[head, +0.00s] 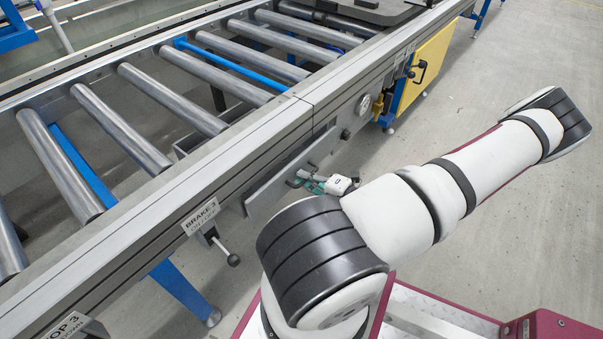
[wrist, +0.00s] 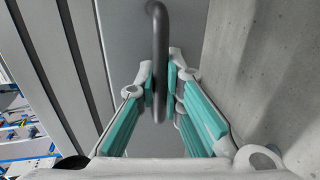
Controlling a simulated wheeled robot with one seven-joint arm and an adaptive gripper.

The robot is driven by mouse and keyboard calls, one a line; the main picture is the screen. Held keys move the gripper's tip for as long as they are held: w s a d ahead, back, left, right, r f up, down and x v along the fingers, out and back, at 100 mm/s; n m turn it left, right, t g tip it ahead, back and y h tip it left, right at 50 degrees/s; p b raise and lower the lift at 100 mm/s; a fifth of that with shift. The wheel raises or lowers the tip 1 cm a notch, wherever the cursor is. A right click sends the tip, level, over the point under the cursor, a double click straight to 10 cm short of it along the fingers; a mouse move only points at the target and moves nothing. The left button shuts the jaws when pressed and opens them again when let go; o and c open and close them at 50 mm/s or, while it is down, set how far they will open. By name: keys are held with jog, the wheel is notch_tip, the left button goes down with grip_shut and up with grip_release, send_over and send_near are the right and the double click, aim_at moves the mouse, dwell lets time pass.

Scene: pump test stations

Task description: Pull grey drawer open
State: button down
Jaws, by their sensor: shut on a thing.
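The grey drawer (head: 268,193) is set in the side of the roller conveyor, below its rail. In the wrist view its flat grey front (wrist: 190,28) fills the middle. A dark bar handle (wrist: 159,45) stands out from that front. My gripper (wrist: 161,88) is shut on the handle, with one teal-padded finger on each side of the bar. In the head view my gripper (head: 305,181) is at the drawer front, small and partly hidden by its own white links. How far the drawer stands out is hard to tell.
The roller conveyor (head: 205,65) runs diagonally on the left. A brake lever (head: 233,259) sticks out below the label, left of the drawer. A yellow panel (head: 425,72) with a black handle, and a gauge and valve, are farther along. Open floor (head: 510,60) lies to the right.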

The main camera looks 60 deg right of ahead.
jog(key=f+p+v, duration=0.1)
jog(key=v, duration=0.8)
jog(key=f+p+v, duration=0.2)
jog(key=v, duration=0.7)
jog(key=shift+s+f+p, duration=0.3)
jog(key=shift+s+f, duration=0.05)
jog(key=shift+f, duration=0.05)
jog(key=c, duration=2)
grip_release()
jog(key=shift+o, duration=0.2)
jog(key=v, duration=1.2)
